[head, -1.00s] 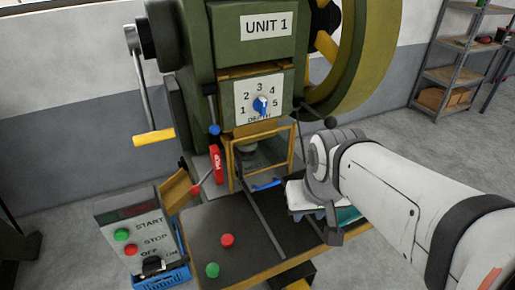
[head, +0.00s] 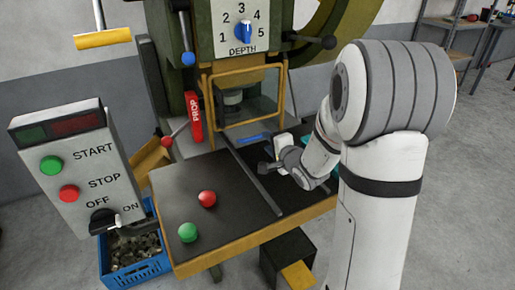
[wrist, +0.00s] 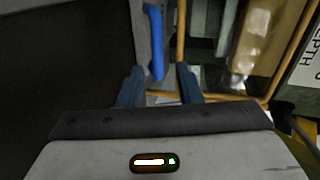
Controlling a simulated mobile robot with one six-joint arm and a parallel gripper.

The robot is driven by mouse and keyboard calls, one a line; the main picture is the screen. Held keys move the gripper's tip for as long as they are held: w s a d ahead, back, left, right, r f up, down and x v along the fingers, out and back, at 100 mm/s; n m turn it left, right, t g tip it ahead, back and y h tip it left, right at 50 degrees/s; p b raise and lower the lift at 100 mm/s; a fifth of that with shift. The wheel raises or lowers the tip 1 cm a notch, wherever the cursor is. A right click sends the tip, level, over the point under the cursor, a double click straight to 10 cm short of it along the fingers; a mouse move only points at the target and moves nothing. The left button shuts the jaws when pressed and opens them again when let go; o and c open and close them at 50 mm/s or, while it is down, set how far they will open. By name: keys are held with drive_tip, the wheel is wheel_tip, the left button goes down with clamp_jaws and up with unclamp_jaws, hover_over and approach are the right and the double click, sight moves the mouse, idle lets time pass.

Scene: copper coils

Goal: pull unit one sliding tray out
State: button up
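The blue handle bar (head: 255,139) is low at the front of the press opening, under the yellow guard frame (head: 222,135); I take it for the sliding tray's handle. The tray body is mostly hidden. In the wrist view the blue handle (wrist: 154,42) stands upright in the picture, just beyond and between my fingertips. My gripper (wrist: 160,76) is open, with two dark blue fingers apart and nothing clearly between them. In the head view my wrist is low over the right part of the black table, its fingers hard to make out.
The black table (head: 180,190) bears a red button (head: 207,198) and a green button (head: 187,232). A dark rail (head: 250,178) crosses it beside my gripper. A red PROP block (head: 193,115) is left of the guard. A control box (head: 75,170) stands left, above a blue crate (head: 135,270).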

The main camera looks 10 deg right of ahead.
sight(258, 138)
drive_tip(key=shift+w+a+f+m+y, duration=0.3)
drive_tip(key=shift+w+f, duration=0.15)
drive_tip(key=shift+f, duration=0.1)
drive_tip(key=b+x, duration=0.1)
drive_tip(key=x, duration=0.6)
drive_tip(key=shift+r+b, duration=0.2)
drive_tip(key=shift+b, duration=0.15)
clamp_jaws()
